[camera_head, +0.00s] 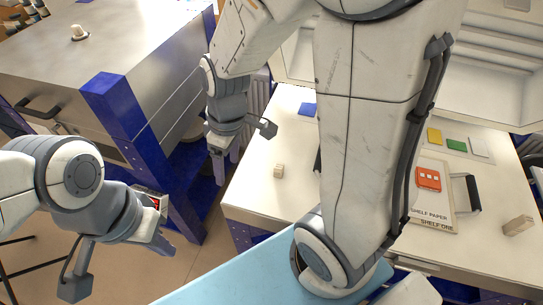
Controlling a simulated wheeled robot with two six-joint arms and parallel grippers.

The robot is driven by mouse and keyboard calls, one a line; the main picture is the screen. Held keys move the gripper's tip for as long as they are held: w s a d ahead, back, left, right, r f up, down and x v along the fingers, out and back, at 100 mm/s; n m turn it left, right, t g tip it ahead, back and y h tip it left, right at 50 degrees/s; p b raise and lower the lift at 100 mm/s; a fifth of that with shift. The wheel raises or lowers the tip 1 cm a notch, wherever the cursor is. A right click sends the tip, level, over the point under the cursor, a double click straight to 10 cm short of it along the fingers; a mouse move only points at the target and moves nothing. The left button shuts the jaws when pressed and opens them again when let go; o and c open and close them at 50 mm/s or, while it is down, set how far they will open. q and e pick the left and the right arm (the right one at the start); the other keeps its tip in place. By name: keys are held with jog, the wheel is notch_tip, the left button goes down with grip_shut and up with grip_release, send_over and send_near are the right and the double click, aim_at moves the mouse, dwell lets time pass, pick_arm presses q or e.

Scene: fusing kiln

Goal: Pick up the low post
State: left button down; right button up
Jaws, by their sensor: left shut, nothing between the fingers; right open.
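A small beige post (278,170) stands on the left part of the white table (262,205). A larger beige block (518,225) lies at the table's right side; I cannot tell for certain which one is the low post, but the small one looks short. My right gripper (217,146) hangs open and empty to the left of the small post, around the table's left edge, apart from it. My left gripper (162,244) is shut and empty at lower left, over the floor, away from the table.
The metal kiln (120,45) with blue corner posts fills the upper left; a small white piece (79,32) stands on it. A board (440,205) with a red item (428,178) and coloured tiles (456,145) lie on the table's right. My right arm hides the table's middle.

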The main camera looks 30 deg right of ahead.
jog(key=w+d+f+b, duration=0.1)
jog(key=w+d+f, duration=0.45)
jog(key=d, duration=0.45)
send_near(280, 166)
jog(key=shift+s+a+f+t+b, duration=0.1)
jog(key=shift+a+f+t+b, duration=0.1)
jog(key=shift+a, duration=0.1)
jog(key=shift+s+a+f+t+b, duration=0.1)
jog(key=shift+s+a+b, duration=0.05)
jog(key=shift+a+b, duration=0.1)
jog(key=shift+n, duration=0.3)
jog(key=f, duration=0.4)
jog(key=shift+w+d+f, duration=0.15)
jog(key=shift+d+f, duration=0.15)
jog(key=shift+w+a+f+b, duration=0.1)
jog(key=shift+a+f+b, duration=0.05)
jog(key=shift+f, duration=0.85)
jog(key=shift+w+a+f+b, duration=0.15)
jog(key=shift+f+b, duration=0.05)
jog(key=shift+f, duration=0.85)
jog(key=shift+w+a+f+b, duration=0.1)
jog(key=shift+a+f+b, duration=0.05)
jog(key=shift+f, duration=0.85)
jog(key=shift+c, duration=0.3)
grip_shut()
jog(key=shift+r, duration=0.15)
